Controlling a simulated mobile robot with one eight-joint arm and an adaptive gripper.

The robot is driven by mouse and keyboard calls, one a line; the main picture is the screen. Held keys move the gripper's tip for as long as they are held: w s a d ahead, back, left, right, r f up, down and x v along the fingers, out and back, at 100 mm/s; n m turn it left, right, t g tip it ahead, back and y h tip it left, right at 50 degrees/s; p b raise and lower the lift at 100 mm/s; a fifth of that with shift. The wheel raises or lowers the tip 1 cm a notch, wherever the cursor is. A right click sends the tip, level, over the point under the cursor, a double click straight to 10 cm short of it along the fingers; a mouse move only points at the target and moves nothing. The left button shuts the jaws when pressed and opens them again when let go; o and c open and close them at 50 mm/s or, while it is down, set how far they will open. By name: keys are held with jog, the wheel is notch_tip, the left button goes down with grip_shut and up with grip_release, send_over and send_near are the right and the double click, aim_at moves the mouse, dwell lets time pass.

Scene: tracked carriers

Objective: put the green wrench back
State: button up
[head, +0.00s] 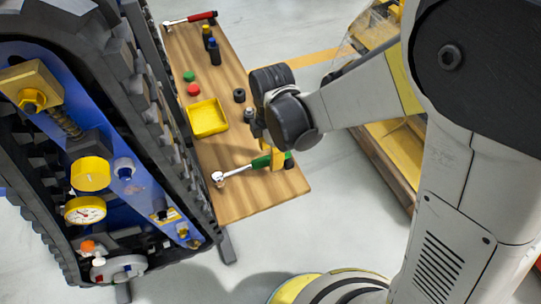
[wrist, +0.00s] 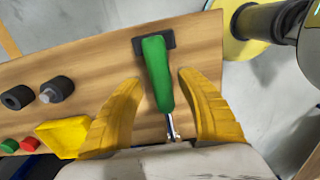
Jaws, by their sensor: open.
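The green wrench (head: 258,163) lies near the front end of the wooden board, its silver head pointing left in the head view. In the wrist view its green handle (wrist: 157,70) runs between the yellow fingers, and its far end is at a dark holder (wrist: 139,46). My gripper (wrist: 160,82) is open, with one finger on each side of the handle and a visible gap to both. In the head view my gripper (head: 275,157) is over the handle, partly hiding it. The wrench's head is mostly hidden in the wrist view.
On the board (head: 238,205) are a yellow tray (head: 208,118), dark round parts (head: 239,95), red (head: 193,90) and green caps (head: 188,76), and a red-handled wrench (head: 190,19) at the far end. A tracked carrier (head: 120,130) stands close at left. Yellow-framed shelving (head: 400,150) is at right.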

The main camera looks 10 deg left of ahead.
notch_tip(320, 180, up, 10)
jog(key=p, duration=0.3)
jog(key=s+d+r+m+t, duration=0.2)
jog(key=d+r+m, duration=0.2)
jog(key=d+m, duration=0.4)
jog(key=s+d+r+m+t, duration=0.1)
jog(key=d+r+m, duration=0.3)
jog(key=d+m, duration=0.4)
jog(key=s+d+r+m+t, duration=0.2)
jog(key=d+r+m+t, duration=0.2)
jog(key=d+m, duration=0.4)
jog(key=shift+s+d+r, duration=0.15)
jog(key=shift+s+d, duration=0.15)
jog(key=shift+d, duration=0.5)
jog(key=shift+a, duration=0.1)
